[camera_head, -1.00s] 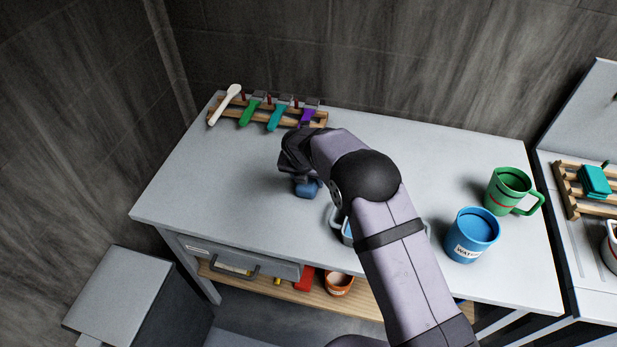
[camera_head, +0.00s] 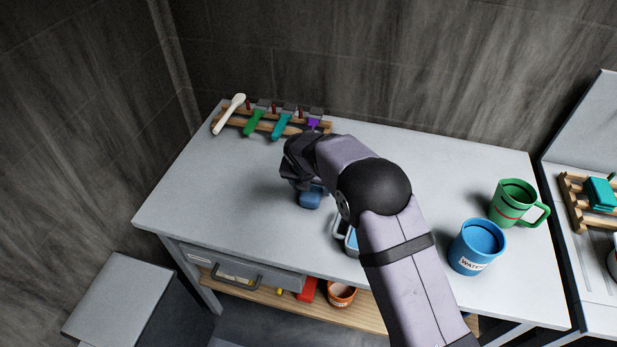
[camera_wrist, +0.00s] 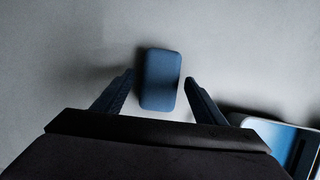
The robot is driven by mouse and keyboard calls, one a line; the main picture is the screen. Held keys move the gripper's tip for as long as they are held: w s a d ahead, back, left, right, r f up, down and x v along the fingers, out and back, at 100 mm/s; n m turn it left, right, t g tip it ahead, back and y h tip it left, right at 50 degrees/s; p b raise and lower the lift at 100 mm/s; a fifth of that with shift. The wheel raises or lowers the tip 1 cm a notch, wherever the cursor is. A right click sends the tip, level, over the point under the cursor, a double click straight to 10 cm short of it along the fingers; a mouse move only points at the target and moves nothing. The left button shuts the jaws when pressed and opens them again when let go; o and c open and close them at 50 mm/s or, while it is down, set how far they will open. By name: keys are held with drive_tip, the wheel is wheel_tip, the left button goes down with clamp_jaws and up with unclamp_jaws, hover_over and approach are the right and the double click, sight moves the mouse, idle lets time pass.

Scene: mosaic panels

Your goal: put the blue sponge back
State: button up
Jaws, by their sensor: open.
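The blue sponge (camera_head: 310,199) lies on the grey tabletop (camera_head: 220,190), partly hidden by my gripper in the head view. In the wrist view the blue sponge (camera_wrist: 161,79) is a rounded block between my two fingers. My gripper (camera_wrist: 158,88) is open, with a finger on each side of the sponge and a visible gap on both sides. In the head view my gripper (camera_head: 298,188) is right over the sponge, and its fingertips are hard to make out.
A light blue tray (camera_head: 350,241) sits right of the sponge, mostly behind my arm; its corner shows in the wrist view (camera_wrist: 275,132). A blue WATER canister (camera_head: 477,247) and a green mug (camera_head: 513,203) stand at the right. A wooden rack (camera_head: 264,127) with brushes is at the back.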

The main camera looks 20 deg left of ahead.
drive_tip(key=b+v, duration=0.2)
drive_tip(key=v, duration=0.8)
drive_tip(key=shift+s+d, duration=0.1)
drive_tip(key=s+d+m+g, duration=0.1)
drive_tip(key=s+d+m, duration=0.4)
drive_tip(key=d+m, duration=0.5)
drive_tip(key=s+d+m+g, duration=0.2)
drive_tip(key=s+d+m, duration=0.2)
drive_tip(key=d+m, duration=0.6)
drive_tip(key=s+d+f+m, duration=0.1)
drive_tip(key=s+d+m, duration=0.4)
drive_tip(key=s+m, duration=0.3)
drive_tip(key=s+d+f+m+g, duration=0.1)
drive_tip(key=s+d+f+m, duration=0.1)
drive_tip(key=s+d+m, duration=0.4)
drive_tip(key=shift+s+f+m, duration=0.35)
drive_tip(key=shift+s+m, duration=0.65)
drive_tip(key=shift+s, duration=0.25)
